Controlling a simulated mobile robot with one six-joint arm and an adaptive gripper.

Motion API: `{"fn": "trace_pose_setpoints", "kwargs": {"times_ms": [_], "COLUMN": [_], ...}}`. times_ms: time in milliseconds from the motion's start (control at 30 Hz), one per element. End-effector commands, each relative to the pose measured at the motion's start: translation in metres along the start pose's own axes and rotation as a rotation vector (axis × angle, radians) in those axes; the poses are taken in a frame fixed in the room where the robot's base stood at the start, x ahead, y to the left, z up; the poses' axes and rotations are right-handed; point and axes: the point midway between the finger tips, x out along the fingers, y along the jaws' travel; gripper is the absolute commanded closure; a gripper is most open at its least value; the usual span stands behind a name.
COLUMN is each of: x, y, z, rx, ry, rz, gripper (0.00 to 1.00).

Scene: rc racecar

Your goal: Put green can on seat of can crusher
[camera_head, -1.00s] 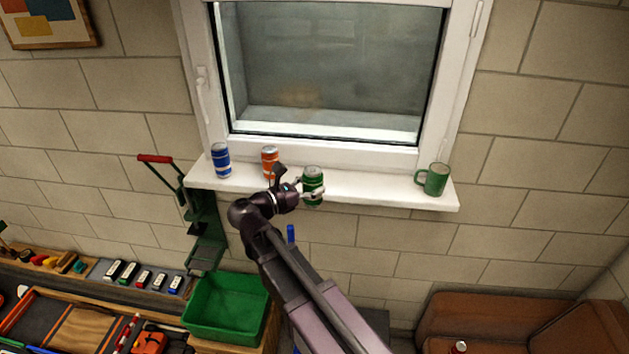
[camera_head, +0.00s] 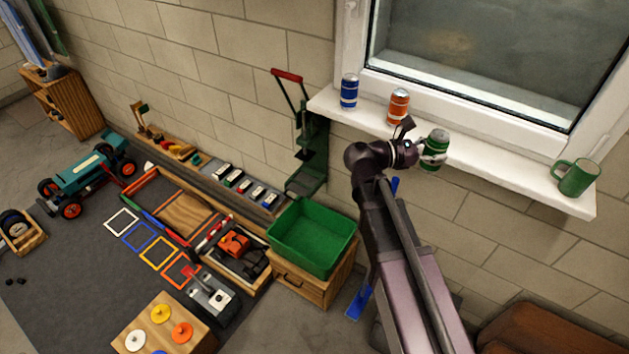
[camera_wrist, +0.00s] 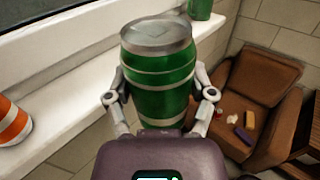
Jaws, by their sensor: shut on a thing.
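The green can (camera_head: 434,150) is upright in my gripper (camera_head: 420,152), just in front of the window sill in the head view. In the wrist view the green can (camera_wrist: 160,75) fills the middle, with a finger of my gripper (camera_wrist: 162,104) on each side, shut on it. The can crusher (camera_head: 311,140) is a dark green frame with a red-handled lever (camera_head: 287,75), on the wall left of the sill. Its seat (camera_head: 304,183) is the low plate at its bottom; it looks empty. My gripper is to the right of the crusher and higher than the seat.
On the sill (camera_head: 500,166) stand a blue can (camera_head: 349,91), an orange can (camera_head: 398,106) and a green mug (camera_head: 576,177). A green bin (camera_head: 312,237) sits on a wooden cabinet below the crusher. A brown armchair (camera_wrist: 253,100) stands below right.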

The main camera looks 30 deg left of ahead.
Motion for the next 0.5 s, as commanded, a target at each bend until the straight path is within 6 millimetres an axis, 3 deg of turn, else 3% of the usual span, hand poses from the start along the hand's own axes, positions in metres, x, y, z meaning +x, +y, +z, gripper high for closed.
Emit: {"fn": "trace_pose_setpoints", "kwargs": {"times_ms": [33, 500], "x": [0.0, 0.0], "y": [0.0, 0.0], "z": [-0.016, -0.094], "rx": [0.0, 0.0], "ry": [0.0, 0.0], "rz": [0.0, 0.0], "gripper": [0.51, 0.51]}}
